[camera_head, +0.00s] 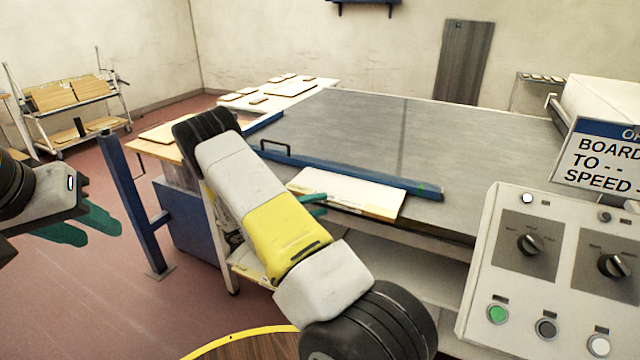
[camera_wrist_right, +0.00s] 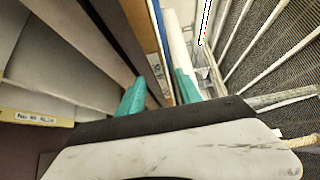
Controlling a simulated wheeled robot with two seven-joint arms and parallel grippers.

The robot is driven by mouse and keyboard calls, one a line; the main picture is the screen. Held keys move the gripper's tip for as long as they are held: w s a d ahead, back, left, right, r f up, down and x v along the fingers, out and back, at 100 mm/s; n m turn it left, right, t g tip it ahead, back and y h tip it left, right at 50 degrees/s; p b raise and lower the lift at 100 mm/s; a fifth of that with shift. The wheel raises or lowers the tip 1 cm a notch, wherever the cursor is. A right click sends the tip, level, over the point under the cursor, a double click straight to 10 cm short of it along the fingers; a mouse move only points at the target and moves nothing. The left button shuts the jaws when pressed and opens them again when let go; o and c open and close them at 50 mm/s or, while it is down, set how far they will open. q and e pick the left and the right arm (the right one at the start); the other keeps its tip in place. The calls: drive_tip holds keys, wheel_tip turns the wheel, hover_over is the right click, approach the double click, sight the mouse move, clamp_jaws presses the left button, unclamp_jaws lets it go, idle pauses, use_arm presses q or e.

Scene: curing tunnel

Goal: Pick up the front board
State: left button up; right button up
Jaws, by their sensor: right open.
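The front board (camera_head: 365,195) is a pale flat board with a tan front edge. It lies at the near edge of the grey belt table, beside the blue rail, in the head view. My right gripper (camera_head: 313,204) has its green fingertips at the board's left end; my right arm hides much of the hand. In the right wrist view, the open green fingers (camera_wrist_right: 158,92) stand on either side of narrow tan, blue and white strips; I cannot tell which strip is the board. My left gripper (camera_head: 82,226) hangs at the left over the floor, empty, its green fingers slightly apart.
The blue rail (camera_head: 345,174) crosses the belt (camera_head: 440,135) behind the board. A control panel (camera_head: 545,270) stands at the right. A blue post (camera_head: 135,205) stands left of my right arm. A shelf cart (camera_head: 70,105) with boards is at the far left.

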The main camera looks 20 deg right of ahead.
sight(327, 202)
drive_tip(key=d, duration=0.4)
drive_tip(key=shift+w+d, duration=0.1)
drive_tip(key=shift+d, duration=0.15)
clamp_jaws()
idle(1.1)
